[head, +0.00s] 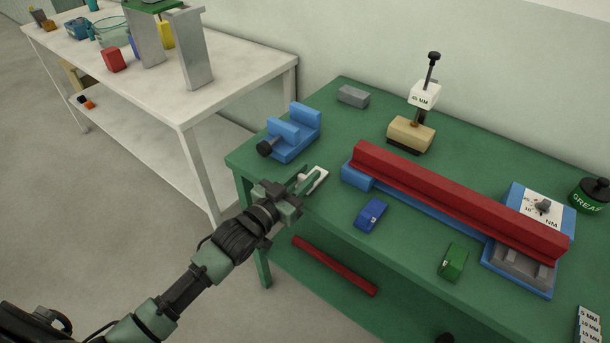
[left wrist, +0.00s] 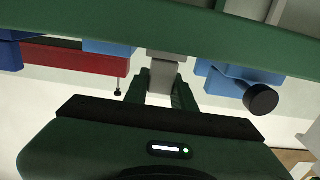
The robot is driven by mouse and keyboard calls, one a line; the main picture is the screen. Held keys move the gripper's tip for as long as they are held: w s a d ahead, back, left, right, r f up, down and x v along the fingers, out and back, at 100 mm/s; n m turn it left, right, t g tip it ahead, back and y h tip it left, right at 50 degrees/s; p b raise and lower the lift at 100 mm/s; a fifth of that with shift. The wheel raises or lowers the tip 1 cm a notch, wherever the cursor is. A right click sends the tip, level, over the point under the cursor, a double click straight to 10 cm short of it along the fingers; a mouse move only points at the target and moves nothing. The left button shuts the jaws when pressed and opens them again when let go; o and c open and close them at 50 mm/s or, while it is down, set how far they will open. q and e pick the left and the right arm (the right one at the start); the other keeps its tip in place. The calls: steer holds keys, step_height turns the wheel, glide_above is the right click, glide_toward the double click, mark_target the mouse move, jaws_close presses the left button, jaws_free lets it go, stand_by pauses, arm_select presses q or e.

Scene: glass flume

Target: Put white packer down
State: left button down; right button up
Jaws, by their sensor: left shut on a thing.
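The white packer (head: 317,178) is a small pale block in the jaws of my left gripper (head: 306,183), over or close to the front left part of the green table (head: 330,208). In the left wrist view the packer (left wrist: 163,76) shows between the two fingers, and its near part is hidden by them. The underside or edge of the green table (left wrist: 90,28) crosses the top of that view. I cannot tell whether the packer touches the table top. My right gripper is not in view.
A blue vise (head: 291,135) stands just behind the gripper. A long red bar (head: 450,195) lies on blue supports to the right. A blue block (head: 371,215) and a green block (head: 453,261) sit near the front. A red bar (head: 333,265) lies on the lower shelf.

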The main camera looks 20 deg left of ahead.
arm_select(q)
steer(key=shift+f, duration=0.15)
steer(key=c, duration=1.2)
jaws_free()
steer(key=shift+o, duration=0.2)
steer(key=shift+r, duration=0.25)
steer(key=v, duration=1.2)
steer(key=shift+b, duration=0.45)
steer(key=shift+f, duration=0.1)
